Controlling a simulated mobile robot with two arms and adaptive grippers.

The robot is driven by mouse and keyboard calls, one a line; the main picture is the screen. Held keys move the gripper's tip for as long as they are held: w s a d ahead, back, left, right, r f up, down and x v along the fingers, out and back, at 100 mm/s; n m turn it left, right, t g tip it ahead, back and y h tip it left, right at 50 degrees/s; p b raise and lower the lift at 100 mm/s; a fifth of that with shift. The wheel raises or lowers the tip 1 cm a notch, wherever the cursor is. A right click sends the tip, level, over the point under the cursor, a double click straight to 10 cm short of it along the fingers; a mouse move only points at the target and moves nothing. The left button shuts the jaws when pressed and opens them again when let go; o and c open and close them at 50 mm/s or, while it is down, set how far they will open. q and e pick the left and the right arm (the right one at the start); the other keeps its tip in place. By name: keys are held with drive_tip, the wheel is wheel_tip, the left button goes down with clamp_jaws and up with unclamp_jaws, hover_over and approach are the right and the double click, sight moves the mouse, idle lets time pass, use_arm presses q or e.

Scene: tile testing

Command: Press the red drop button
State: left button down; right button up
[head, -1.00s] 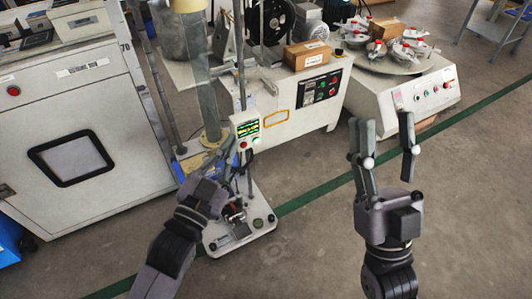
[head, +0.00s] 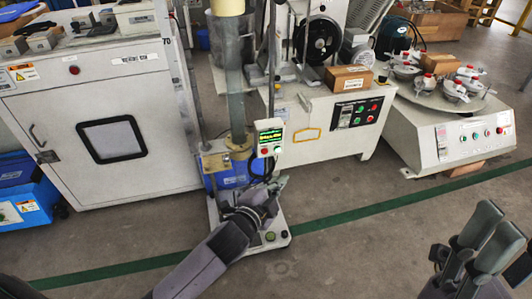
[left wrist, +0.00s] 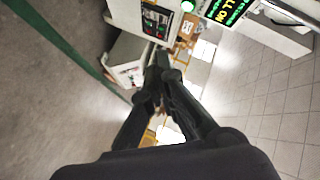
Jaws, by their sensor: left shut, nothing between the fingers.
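A small white control box (head: 270,143) with a lit green display is mounted on the drop tester's column. The red button (head: 265,151) is on its lower left, beside a green one (head: 277,150). My left gripper (head: 277,182) is shut and empty, just below the box and apart from the red button. In the left wrist view, the shut fingertips (left wrist: 165,65) point up the picture, and the box's display (left wrist: 228,10) and a lit green button (left wrist: 188,5) are at the top. The red button is not visible there. My right gripper (head: 485,235) is open and empty at the lower right.
A vertical tube (head: 235,90) stands left of the box, above the tester's white base (head: 278,240). A white cabinet (head: 165,185) is at the left. A machine with a cardboard box (head: 352,79) and a round-table machine (head: 455,140) stand behind. The floor in front is open.

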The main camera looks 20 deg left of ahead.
sight(264, 152)
use_arm(q)
drive_tip(key=w+a+b, duration=0.1)
drive_tip(key=w+a, duration=0.4)
drive_tip(key=w, duration=0.2)
idle(0.3)
drive_tip(key=shift+w, duration=0.1)
idle(1.1)
drive_tip(key=shift+w+a+r+p, duration=0.1)
drive_tip(key=shift+w+p, duration=0.1)
drive_tip(key=shift+p, duration=0.15)
drive_tip(key=shift+w+a, duration=0.1)
drive_tip(key=shift+w, duration=0.05)
